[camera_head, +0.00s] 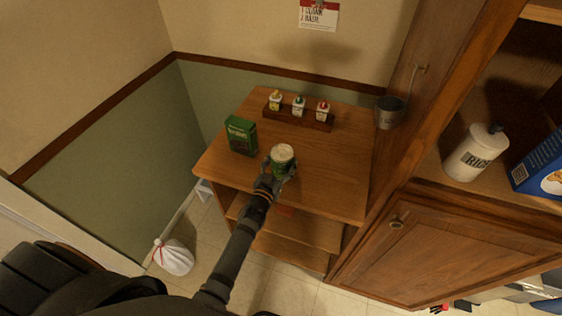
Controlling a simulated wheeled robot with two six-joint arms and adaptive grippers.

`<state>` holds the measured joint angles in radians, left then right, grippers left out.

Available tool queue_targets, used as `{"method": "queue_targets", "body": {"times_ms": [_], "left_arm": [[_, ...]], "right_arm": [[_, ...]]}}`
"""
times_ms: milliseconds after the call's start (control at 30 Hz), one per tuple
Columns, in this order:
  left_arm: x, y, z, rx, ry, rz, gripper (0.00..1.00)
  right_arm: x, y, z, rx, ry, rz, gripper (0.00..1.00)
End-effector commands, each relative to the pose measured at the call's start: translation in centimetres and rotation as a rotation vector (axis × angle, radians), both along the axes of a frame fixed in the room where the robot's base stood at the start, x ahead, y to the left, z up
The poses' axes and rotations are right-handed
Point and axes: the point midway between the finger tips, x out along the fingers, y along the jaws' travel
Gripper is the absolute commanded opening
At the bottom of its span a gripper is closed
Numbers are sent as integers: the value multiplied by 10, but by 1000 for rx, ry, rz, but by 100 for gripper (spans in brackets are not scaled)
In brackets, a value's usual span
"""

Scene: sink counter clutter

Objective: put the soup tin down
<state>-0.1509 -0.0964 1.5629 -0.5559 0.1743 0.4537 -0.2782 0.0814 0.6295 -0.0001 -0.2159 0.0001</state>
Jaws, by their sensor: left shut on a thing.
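The soup tin (283,154) is a green can with a pale top, in the middle of the head view over the wooden cabinet top (338,177). My left gripper (280,165) comes in from below and is shut around the tin's sides. The tin looks close to upright. Its bottom is hidden by the gripper, so I cannot tell whether it touches the wood. My right gripper is not in view.
A green box (241,136) stands left of the tin. Behind is a wooden rack (313,122) with several small bottles. A grey metal bucket (390,112) hangs at the right. The cabinet top is clear right of the tin.

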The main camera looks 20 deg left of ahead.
Motion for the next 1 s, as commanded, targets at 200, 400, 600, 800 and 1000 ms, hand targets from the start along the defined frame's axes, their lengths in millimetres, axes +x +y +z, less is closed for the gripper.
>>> {"method": "queue_targets", "body": {"times_ms": [200, 400, 600, 800, 1000], "left_arm": [[0, 0, -3, 0, -1, 0, 72], [0, 0, -3, 0, -1, 0, 89], [0, 0, -3, 0, -2, 0, 89], [-12, 1, 0, 1, 2, 0, 89], [-62, 5, -1, 0, 2, 0, 89]], "right_arm": [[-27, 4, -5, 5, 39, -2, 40], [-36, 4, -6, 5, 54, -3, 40], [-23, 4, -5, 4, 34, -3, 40], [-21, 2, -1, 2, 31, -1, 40], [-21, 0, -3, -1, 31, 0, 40]]}}
